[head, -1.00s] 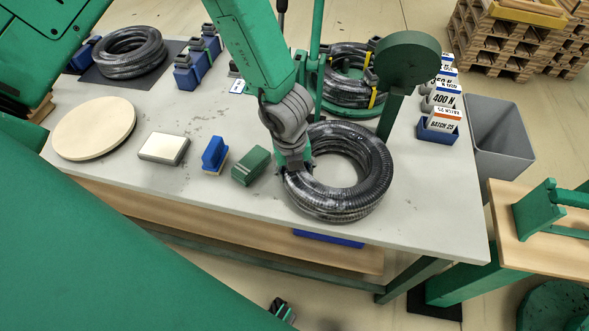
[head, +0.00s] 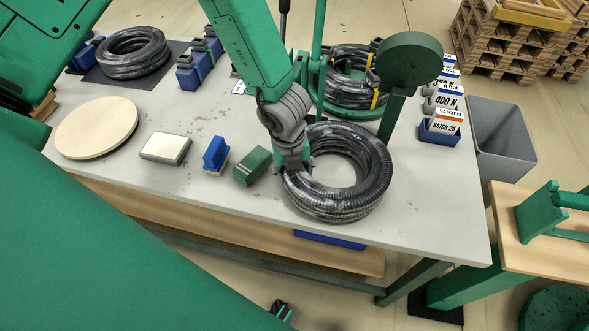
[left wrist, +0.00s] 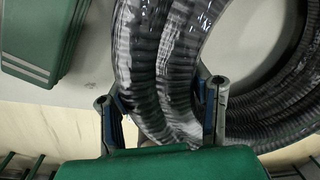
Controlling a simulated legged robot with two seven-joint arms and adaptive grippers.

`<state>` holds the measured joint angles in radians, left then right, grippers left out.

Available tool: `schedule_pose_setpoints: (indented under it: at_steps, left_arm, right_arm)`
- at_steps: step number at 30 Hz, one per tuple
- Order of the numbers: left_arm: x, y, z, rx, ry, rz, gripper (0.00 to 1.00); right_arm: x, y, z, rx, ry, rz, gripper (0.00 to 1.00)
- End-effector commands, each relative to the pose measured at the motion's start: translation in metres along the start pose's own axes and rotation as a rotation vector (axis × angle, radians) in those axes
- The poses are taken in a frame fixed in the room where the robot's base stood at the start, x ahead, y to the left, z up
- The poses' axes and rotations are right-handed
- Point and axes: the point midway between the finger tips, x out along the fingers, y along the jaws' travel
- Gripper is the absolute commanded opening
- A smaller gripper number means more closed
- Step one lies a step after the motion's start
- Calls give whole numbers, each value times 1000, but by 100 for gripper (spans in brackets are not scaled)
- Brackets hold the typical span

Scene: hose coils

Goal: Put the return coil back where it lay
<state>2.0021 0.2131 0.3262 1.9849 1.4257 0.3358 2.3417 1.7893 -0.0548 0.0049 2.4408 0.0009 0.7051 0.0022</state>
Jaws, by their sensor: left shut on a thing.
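A black ribbed hose coil (head: 350,200) is at the front right of the table, lying flat or very close to the top; I cannot tell if there is a gap. My left gripper (head: 294,168) is shut on the left side of its ring, pointing down. In the left wrist view the two fingers (left wrist: 163,105) straddle the coil's strands (left wrist: 165,60). A second black coil (head: 133,50) lies on a dark mat (head: 96,76) at the back left. A third, with yellow ties (head: 350,90), sits in a green holder at the back. No label shows which is the return coil. A dark gripper-like part (head: 282,310) shows at the bottom edge, too little to read.
A green block (head: 252,166), a blue-handled block (head: 215,155), a pale box (head: 165,148) and a round wooden disc (head: 96,128) stand left of the held coil. A green round-headed post (head: 408,62) rises behind it. Labelled blocks (head: 440,130) line the right edge. A grey bin (head: 502,140) stands beyond.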

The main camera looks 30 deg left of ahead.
Motion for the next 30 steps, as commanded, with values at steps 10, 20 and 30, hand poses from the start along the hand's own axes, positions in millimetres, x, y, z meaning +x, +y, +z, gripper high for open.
schedule_pose_setpoints:
  at_steps: [10, 20, 30]
  left_arm:
    - [0, -1, 2, 0, 0, -6, 0]
    - [3, -1, 1, 0, 0, -6, 0]
    - [7, -1, 1, 0, 0, -6, 0]
  right_arm:
    - [1, 0, 0, 0, 0, 0, 69]
    - [4, 0, 0, 0, 0, 0, 69]
    - [7, 0, 0, 0, 0, 0, 69]
